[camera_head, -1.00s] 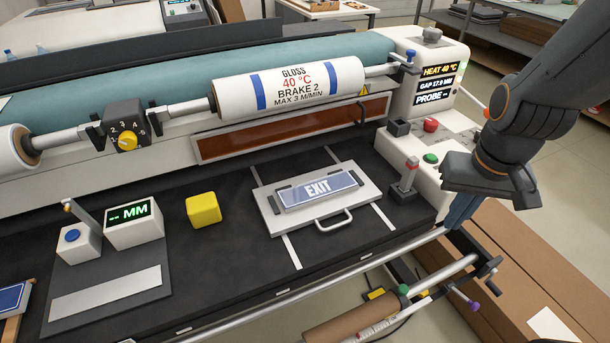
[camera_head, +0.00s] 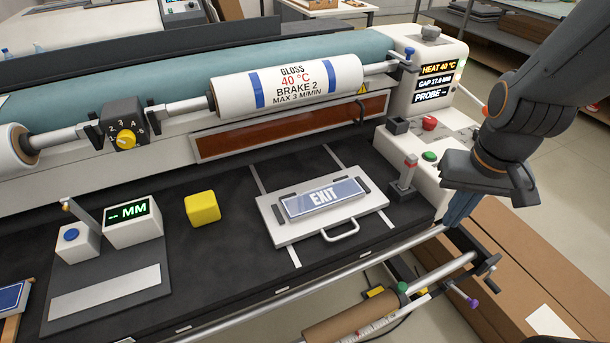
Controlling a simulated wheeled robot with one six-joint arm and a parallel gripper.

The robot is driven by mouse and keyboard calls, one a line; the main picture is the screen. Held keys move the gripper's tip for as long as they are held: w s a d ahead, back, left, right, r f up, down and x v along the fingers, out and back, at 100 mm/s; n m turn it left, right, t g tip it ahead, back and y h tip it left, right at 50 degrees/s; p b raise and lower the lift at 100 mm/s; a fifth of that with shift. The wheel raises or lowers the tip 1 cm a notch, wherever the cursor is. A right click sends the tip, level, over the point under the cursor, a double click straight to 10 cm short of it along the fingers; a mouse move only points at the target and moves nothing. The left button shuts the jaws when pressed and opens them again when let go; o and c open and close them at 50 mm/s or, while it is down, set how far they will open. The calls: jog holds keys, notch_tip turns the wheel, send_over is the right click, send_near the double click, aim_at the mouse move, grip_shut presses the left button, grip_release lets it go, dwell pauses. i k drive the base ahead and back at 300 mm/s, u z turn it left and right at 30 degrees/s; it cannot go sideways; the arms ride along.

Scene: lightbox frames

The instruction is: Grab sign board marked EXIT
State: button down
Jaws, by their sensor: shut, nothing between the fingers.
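The EXIT sign board (camera_head: 345,190) is a blue-grey plate with white letters and a pale rim. It lies face up on a light grey tray (camera_head: 300,231), between dark blocks at its ends. The tray has a wire handle (camera_head: 341,231) on its front side and rests on the black bed. My gripper (camera_head: 458,212) is to the right of the tray, beyond the bed's right end, apart from the sign. Its blue-grey fingers are shut and empty. The wrist hides part of them.
A yellow block (camera_head: 202,208) and a gauge reading "-- MM" (camera_head: 132,222) are on the left. A white GLOSS roller (camera_head: 287,84) runs behind. Black bed lies clear around the tray.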

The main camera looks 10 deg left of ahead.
aim_at(306, 205)
jog(key=z, duration=0.3)
jog(key=i, duration=0.25)
jog(key=u, duration=1.5)
